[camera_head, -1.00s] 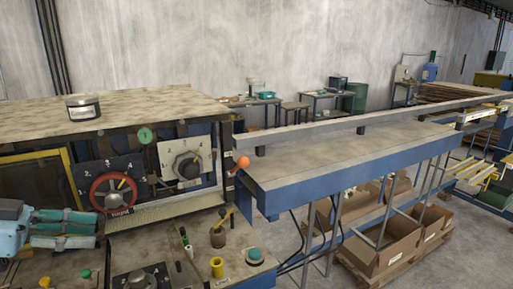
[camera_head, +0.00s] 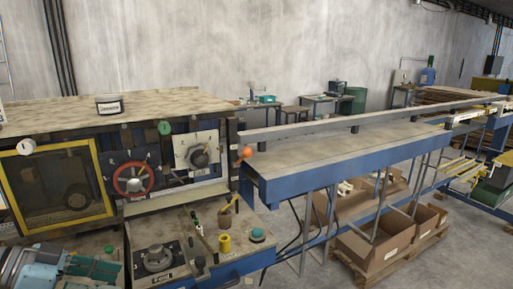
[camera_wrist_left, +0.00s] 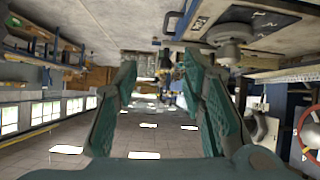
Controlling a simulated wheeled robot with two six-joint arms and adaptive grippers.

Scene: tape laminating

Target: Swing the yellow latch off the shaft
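A small yellow lever (camera_head: 233,202) stands tilted on a dark round post at the machine's right front. A short yellow cylinder (camera_head: 224,243) sits in front of it. I cannot tell for sure which yellow part is the latch, and no shaft shows clearly. My left gripper (camera_head: 95,268), with teal fingers, is at the bottom left of the head view, well left of the lever and apart from it. In the left wrist view its fingers (camera_wrist_left: 165,100) are spread wide with nothing between them. My right gripper is not in view.
The machine has a yellow-framed window (camera_head: 57,190), a red handwheel (camera_head: 133,180), a grey dial (camera_head: 198,157) and an orange knob (camera_head: 246,152). A long blue-edged table (camera_head: 345,165) extends right, with cardboard boxes (camera_head: 375,250) below.

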